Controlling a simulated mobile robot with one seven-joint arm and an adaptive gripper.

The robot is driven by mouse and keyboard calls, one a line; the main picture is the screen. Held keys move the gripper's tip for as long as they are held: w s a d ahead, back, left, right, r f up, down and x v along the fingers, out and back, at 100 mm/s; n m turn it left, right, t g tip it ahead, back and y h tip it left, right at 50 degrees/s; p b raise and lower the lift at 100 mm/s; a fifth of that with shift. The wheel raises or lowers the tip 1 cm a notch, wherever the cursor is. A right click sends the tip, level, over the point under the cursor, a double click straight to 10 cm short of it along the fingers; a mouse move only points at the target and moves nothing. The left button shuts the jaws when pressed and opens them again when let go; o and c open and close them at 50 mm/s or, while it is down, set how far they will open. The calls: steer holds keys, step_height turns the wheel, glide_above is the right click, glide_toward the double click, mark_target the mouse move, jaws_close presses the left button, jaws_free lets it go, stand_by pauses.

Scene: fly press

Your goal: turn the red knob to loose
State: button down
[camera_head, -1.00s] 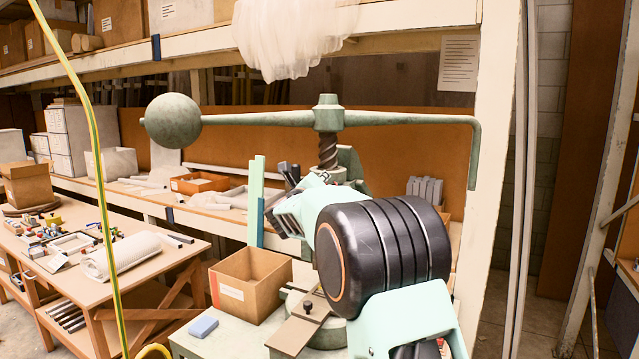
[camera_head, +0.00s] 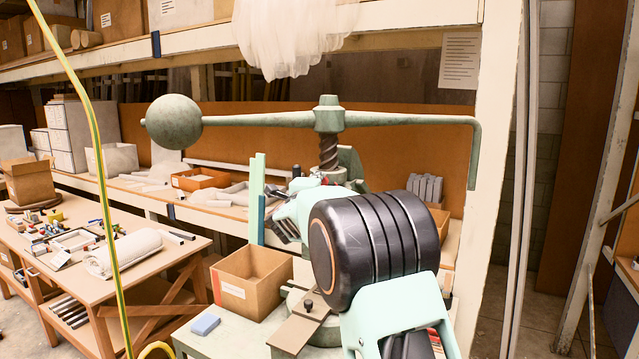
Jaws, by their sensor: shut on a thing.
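The green fly press (camera_head: 328,120) stands in the middle, its long arm level with a ball weight at the left end. A small bit of red, which I take for the red knob (camera_head: 325,181), shows at the foot of the screw, mostly covered by my arm. My gripper (camera_head: 297,174) shows only as a small dark part beside it, left of the press's screw. It is shut on the knob, though my own wrist hides the fingertips and the contact. Which way the knob is turned cannot be seen.
An open cardboard box (camera_head: 250,285) and a blue block (camera_head: 205,324) are on the press table, left of my arm. A cluttered workbench (camera_head: 140,268) stands at the left. A yellow-green cable (camera_head: 100,190) hangs in front. A shelf post (camera_head: 487,200) rises close on the right.

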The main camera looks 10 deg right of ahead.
stand_by(0.4)
steer(key=c, duration=1.7)
jaws_free()
steer(key=shift+s, duration=0.1)
steer(key=v, duration=1.2)
